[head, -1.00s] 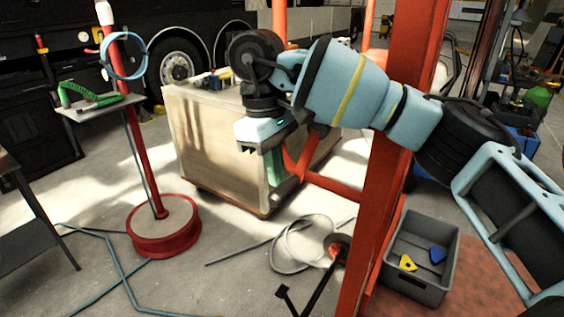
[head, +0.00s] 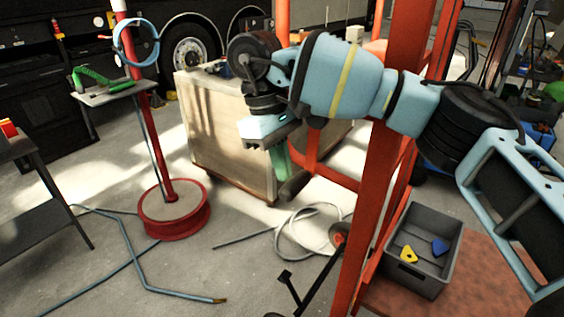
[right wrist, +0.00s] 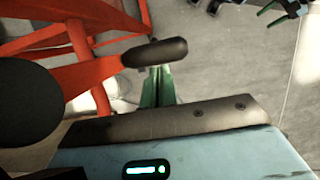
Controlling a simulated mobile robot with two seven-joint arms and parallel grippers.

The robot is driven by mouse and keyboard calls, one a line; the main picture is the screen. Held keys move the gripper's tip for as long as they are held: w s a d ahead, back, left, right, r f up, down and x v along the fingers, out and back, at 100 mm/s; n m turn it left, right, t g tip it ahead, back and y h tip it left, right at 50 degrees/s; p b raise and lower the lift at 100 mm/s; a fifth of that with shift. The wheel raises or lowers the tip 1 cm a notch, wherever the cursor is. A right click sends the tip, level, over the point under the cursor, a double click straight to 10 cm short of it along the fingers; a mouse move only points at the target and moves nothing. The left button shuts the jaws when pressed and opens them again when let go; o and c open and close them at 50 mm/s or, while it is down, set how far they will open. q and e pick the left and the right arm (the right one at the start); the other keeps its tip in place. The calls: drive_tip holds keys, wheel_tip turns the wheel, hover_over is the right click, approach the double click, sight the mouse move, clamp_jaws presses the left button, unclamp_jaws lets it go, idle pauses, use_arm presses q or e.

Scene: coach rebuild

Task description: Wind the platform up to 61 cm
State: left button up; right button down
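A red frame with an upright post (head: 380,185) stands right of centre in the head view. A dark cylindrical crank grip (head: 293,187) sits at the end of a red bar to the post's left; the grip (right wrist: 155,52) also shows in the right wrist view. My right gripper (head: 284,172) points down at the grip, its green fingers (right wrist: 158,88) close together. The grip covers their tips, so I cannot tell whether they touch it. I see no grip held between them.
A wooden crate (head: 225,150) stands behind my right gripper. A red-based stand (head: 165,225) with a small tray is to the left. A grey bin (head: 420,285) with yellow and blue pieces is at lower right. A coiled hose (head: 290,240) and a bent pipe lie on the floor.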

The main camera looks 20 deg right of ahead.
drive_tip(key=shift+f, duration=0.1)
idle(0.3)
drive_tip(key=v, duration=0.8)
